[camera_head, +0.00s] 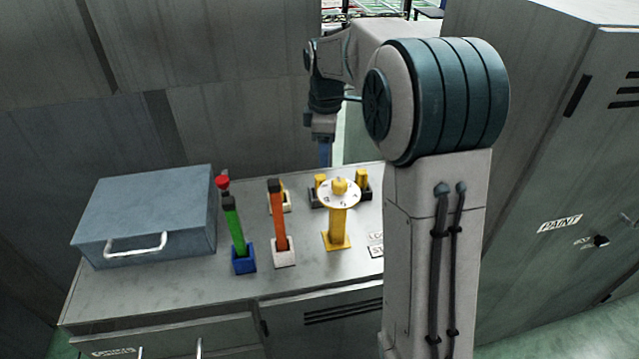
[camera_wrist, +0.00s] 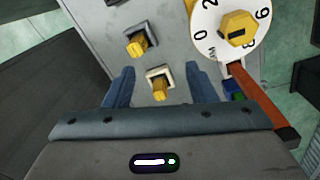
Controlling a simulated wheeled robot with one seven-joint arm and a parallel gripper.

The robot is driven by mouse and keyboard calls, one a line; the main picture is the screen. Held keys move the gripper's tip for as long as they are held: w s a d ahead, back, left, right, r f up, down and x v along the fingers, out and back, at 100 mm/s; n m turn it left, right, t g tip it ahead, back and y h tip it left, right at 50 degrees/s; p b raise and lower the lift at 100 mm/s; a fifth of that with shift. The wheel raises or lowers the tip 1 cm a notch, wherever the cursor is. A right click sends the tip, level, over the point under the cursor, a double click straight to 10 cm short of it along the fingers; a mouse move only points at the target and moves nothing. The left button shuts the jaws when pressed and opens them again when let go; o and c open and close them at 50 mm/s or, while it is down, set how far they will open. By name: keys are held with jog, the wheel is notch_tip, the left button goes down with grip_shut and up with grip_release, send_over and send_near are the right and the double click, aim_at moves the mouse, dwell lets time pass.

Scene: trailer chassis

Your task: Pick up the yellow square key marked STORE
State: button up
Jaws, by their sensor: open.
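Several yellow keys stand in bases at the back of the bench. One yellow key (camera_head: 320,181) and another yellow key (camera_head: 362,177) stand in dark bases. A third, in a cream base (camera_head: 287,207), is mostly hidden behind the orange lever. In the wrist view, a yellow key in a cream base (camera_wrist: 159,89) shows between my fingers, and a yellow key in a dark base (camera_wrist: 137,44) lies beyond the left finger. No STORE marking is readable on any key. My gripper (camera_wrist: 160,69) is open and empty; in the head view its blue fingers (camera_head: 325,152) hang above the back of the bench.
A yellow post with a white numbered dial (camera_head: 340,220) stands close by, also in the wrist view (camera_wrist: 207,40). An orange lever (camera_head: 278,220) and green lever (camera_head: 236,228) stand left of it. A blue-grey box (camera_head: 150,215) fills the bench's left. My arm hides the right side.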

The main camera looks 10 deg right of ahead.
aim_at(320, 177)
jog(key=w+f+n, duration=0.1)
jog(key=w+f, duration=0.1)
jog(key=f, duration=0.1)
jog(key=w+f+n+p, duration=0.1)
jog(key=w+f, duration=0.1)
jog(key=f, duration=0.1)
jog(key=w+f+n, duration=0.1)
jog(key=w+f, duration=0.1)
jog(key=f, duration=0.2)
jog(key=shift+d+n, duration=0.15)
jog(key=shift+n, duration=0.15)
jog(key=shift+s+f+p, duration=0.2)
jog(key=shift+f+p, duration=0.85)
jog(key=shift+f, duration=1.95)
jog(key=c, duration=1.1)
